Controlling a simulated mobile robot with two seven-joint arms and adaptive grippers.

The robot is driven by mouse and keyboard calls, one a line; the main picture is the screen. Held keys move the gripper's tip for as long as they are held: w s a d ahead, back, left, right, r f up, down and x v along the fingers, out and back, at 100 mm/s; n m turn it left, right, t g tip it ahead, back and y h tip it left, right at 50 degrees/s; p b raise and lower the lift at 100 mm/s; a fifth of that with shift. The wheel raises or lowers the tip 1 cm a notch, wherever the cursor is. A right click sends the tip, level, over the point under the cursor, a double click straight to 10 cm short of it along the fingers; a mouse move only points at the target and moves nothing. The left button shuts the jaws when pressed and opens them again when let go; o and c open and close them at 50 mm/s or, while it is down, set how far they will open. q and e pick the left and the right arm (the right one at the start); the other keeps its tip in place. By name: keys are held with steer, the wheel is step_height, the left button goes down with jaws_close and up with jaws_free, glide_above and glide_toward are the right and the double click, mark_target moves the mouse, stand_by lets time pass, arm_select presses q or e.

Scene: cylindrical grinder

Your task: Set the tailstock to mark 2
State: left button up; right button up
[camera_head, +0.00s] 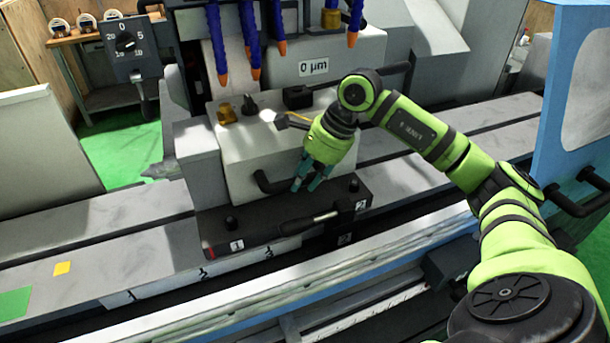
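The grey tailstock (267,150) stands on the machine bed, with a curved black handle (268,187) on its front. Its black base (262,228) carries a white label "1" (237,244) at the left and labels "2" at the right. My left gripper is out of view.
Blue hoses with orange tips (252,55) hang above the tailstock. A control box with a dial (132,48) is at upper left. A blue door (577,95) stands at the right. The bed left of the tailstock is mostly clear, with a yellow patch (62,268).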

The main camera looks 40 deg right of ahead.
mark_target(285, 185)
jaws_close()
steer(key=shift+w+a, duration=0.15)
steer(key=shift+a, duration=1.1)
steer(key=shift+w+a, duration=0.2)
steer(key=shift+a, duration=0.3)
steer(key=o, duration=1.1)
jaws_free()
steer(key=shift+w+a, duration=0.1)
steer(key=shift+a, duration=0.05)
steer(key=shift+c, duration=0.2)
steer(key=shift+d, duration=0.35)
steer(key=v, duration=1.2)
steer(key=shift+f, duration=0.1)
